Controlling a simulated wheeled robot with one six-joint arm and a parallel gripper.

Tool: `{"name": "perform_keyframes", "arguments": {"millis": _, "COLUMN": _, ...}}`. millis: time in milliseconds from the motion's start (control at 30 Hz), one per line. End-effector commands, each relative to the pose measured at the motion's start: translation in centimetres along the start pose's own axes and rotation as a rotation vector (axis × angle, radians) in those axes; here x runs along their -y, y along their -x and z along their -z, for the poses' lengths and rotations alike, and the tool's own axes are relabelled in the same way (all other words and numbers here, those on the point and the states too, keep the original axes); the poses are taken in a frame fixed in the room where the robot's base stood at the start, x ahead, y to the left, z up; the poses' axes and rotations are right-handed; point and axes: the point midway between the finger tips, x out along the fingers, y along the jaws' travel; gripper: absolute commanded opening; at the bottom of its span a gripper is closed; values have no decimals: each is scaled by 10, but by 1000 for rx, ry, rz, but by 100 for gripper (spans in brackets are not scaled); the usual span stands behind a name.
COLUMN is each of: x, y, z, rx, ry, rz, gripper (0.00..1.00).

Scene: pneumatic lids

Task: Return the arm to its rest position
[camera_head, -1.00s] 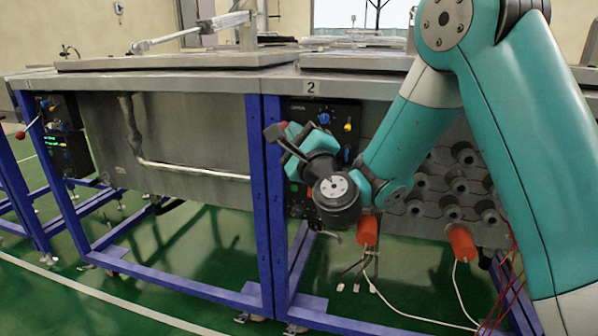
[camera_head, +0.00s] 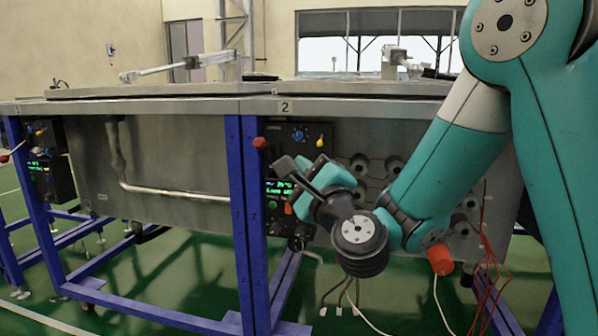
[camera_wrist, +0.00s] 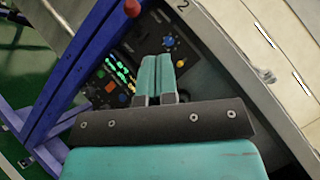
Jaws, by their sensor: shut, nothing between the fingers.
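My gripper (camera_head: 303,174) is at the end of my teal arm, in front of the control panel under the table marked 2. In the wrist view my gripper (camera_wrist: 156,75) has its two teal fingers together, with nothing between them. The control panel (camera_head: 300,138) has a blue knob, a yellow knob and a green lit display (camera_head: 279,187). The panel also shows in the wrist view (camera_wrist: 185,50), beyond the fingertips. My wrist hides part of the panel's lower side. I cannot tell the exact gap between fingers and panel.
A steel tank table (camera_head: 180,107) on blue legs (camera_head: 249,230) spans the view. A red knob (camera_head: 260,143) sits at the panel's upper left. An orange cylinder (camera_head: 440,259) with a white cable hangs by my forearm. Red wires (camera_head: 490,250) hang at right. Green floor is open in front.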

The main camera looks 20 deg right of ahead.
Motion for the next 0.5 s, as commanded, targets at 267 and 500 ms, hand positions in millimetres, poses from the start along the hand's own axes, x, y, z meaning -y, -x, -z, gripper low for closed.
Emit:
{"name": "perform_keyframes", "arguments": {"millis": 267, "x": -3, "y": 2, "z": -8, "rx": 11, "ry": -5, "rz": -6, "gripper": 0}}
{"name": "perform_keyframes", "arguments": {"millis": 500, "x": -4, "y": 2, "z": -9, "rx": 13, "ry": -5, "rz": -8, "gripper": 0}}
